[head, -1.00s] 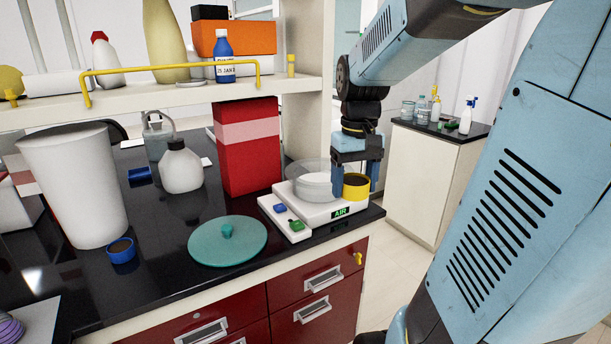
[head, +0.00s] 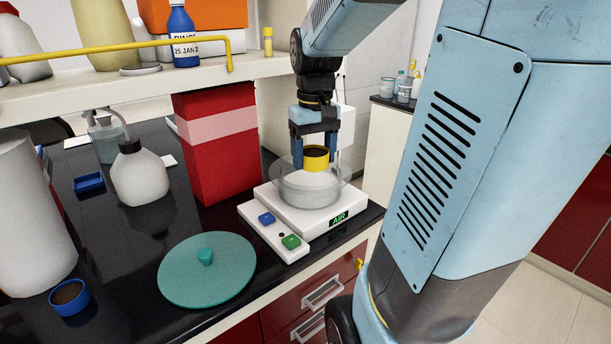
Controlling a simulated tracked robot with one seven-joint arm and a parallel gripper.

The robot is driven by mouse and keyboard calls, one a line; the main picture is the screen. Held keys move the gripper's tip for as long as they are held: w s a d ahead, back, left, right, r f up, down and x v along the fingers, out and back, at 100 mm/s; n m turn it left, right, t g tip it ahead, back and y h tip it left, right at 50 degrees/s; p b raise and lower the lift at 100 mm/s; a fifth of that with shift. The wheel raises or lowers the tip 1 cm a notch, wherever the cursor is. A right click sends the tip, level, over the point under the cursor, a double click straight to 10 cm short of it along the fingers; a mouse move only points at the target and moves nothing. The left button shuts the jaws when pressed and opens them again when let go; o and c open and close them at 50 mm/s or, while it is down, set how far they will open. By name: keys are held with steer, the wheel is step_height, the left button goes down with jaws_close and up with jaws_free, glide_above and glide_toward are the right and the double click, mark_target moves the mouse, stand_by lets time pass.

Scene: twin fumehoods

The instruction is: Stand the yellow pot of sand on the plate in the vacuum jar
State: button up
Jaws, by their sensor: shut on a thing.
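The yellow pot (head: 316,160) with dark contents is upright between the fingers of my gripper (head: 315,150), which is shut on it. In the head view the pot is over the open mouth of the clear vacuum jar (head: 310,192), its base around rim height. The jar stands on a white base unit (head: 318,223) with a green AIR display. I cannot make out the plate inside clearly through the cloudy glass. The teal lid (head: 207,272) with a knob lies on the black bench, left of the unit.
Blue button (head: 267,218) and green button (head: 291,242) sit on the unit's front panel. A tall red box (head: 216,150) stands close behind left. A shelf with a yellow rail (head: 130,44) overhangs the bench. A blue pot (head: 70,296) and a white bottle (head: 140,178) are further left.

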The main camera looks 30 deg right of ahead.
steer(key=w+d+f, duration=0.3)
steer(key=w, duration=0.3)
glide_above(310, 184)
steer(key=s, duration=0.1)
steer(key=f, duration=0.4)
steer(key=shift+a+f, duration=0.2)
steer(key=shift+f, duration=0.1)
steer(key=shift+w+d+f, duration=0.25)
steer(key=shift+w+f, duration=0.3)
steer(key=shift+f, duration=1.75)
steer(key=o, duration=1.1)
steer(key=shift+f, duration=0.1)
